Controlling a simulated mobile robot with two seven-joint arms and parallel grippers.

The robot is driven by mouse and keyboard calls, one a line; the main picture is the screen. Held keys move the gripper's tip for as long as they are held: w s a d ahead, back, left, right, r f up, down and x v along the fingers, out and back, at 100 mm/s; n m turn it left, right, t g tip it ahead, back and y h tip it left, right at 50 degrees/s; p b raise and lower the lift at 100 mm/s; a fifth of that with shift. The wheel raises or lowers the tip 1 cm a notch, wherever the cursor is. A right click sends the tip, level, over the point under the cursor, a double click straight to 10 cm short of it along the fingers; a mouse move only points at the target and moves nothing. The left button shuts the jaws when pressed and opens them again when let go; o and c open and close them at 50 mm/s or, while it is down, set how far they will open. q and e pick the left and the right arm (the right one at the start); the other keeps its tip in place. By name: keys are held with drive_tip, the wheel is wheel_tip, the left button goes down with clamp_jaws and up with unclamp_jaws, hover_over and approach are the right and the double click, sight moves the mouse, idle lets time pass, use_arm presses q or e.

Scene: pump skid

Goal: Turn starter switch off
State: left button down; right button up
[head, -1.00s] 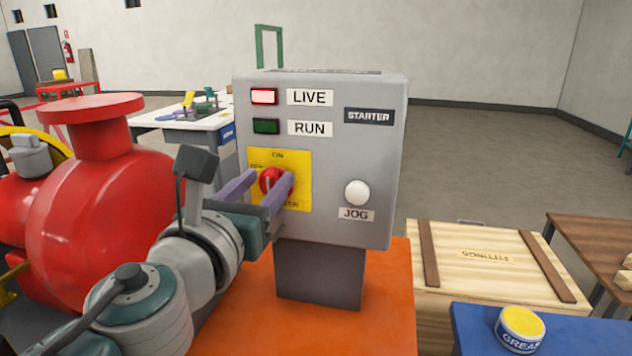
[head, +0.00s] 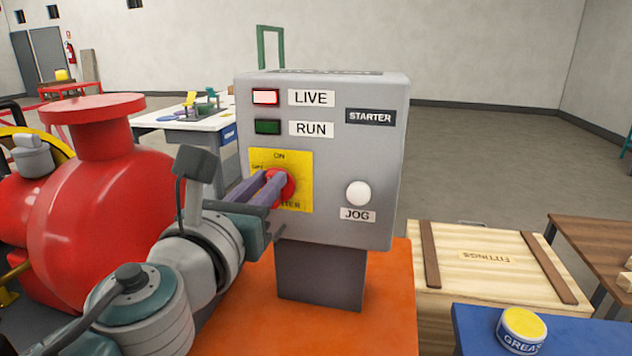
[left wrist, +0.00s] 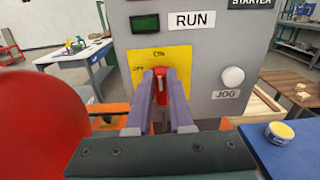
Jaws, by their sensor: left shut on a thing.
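The grey starter box (head: 375,150) stands on a post over an orange base. On its front is a yellow plate (head: 301,165) marked ON at the top and OFF at the left. The red rotary switch (head: 289,182) sits on this plate. My left gripper (head: 277,183) is shut on the switch's handle, and its purple fingers partly hide the knob. In the left wrist view the red handle (left wrist: 159,84) stands about upright between the fingertips, pointing toward ON. The LIVE lamp (head: 265,97) looks pale and lit; the RUN lamp (head: 267,127) is dark green. My right gripper is not in view.
A white JOG button (head: 358,194) is on the box, right of the switch. A large red pump body (head: 100,200) is close on the left. A wooden fittings crate (head: 490,260) and a grease tin (head: 521,331) on a blue surface are at the right.

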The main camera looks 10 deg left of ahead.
use_arm(q)
drive_tip(key=shift+a+f+n+b, duration=0.3)
drive_tip(key=shift+n+b, duration=0.35)
drive_tip(key=shift+n, duration=2.3)
drive_tip(key=shift+a+f+n+b, duration=0.35)
drive_tip(key=shift+n+b, duration=0.3)
drive_tip(key=shift+n, duration=2.25)
drive_tip(key=shift+a+f+n+b, duration=0.3)
drive_tip(key=shift+n+b, duration=0.35)
drive_tip(key=shift+n, duration=2.3)
drive_tip(key=c, duration=0.8)
unclamp_jaws()
drive_tip(key=shift+f, duration=0.1)
